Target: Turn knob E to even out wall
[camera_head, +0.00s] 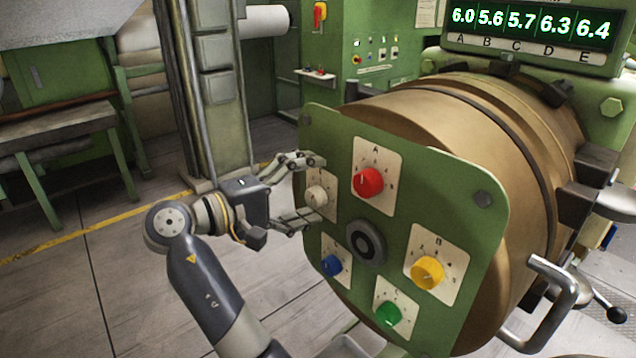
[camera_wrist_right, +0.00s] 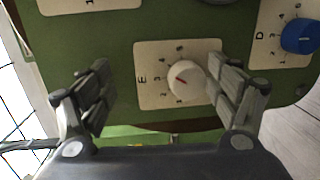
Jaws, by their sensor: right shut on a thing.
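Knob E (camera_head: 316,196) is the white knob on a cream plate at the left of the green panel (camera_head: 310,125). In the right wrist view knob E (camera_wrist_right: 186,79) shows a red pointer mark, with the letter E beside it. My right gripper (camera_head: 316,188) is at knob E, one finger above and one below, and is shut on it. In the wrist view the knob lies close by the right finger, while the left finger looks farther off. The display (camera_head: 530,33) reads A 6.0, B 5.6, C 5.7, D 6.3, E 6.4. My left gripper is out of view.
The panel also has red knob A (camera_head: 369,183), yellow knob B (camera_head: 427,273), green knob C (camera_head: 388,314) and blue knob D (camera_head: 331,265), around a dark central hub (camera_head: 364,243). A brown drum (camera_head: 510,160) stands behind. Open floor (camera_head: 110,270) lies at the left.

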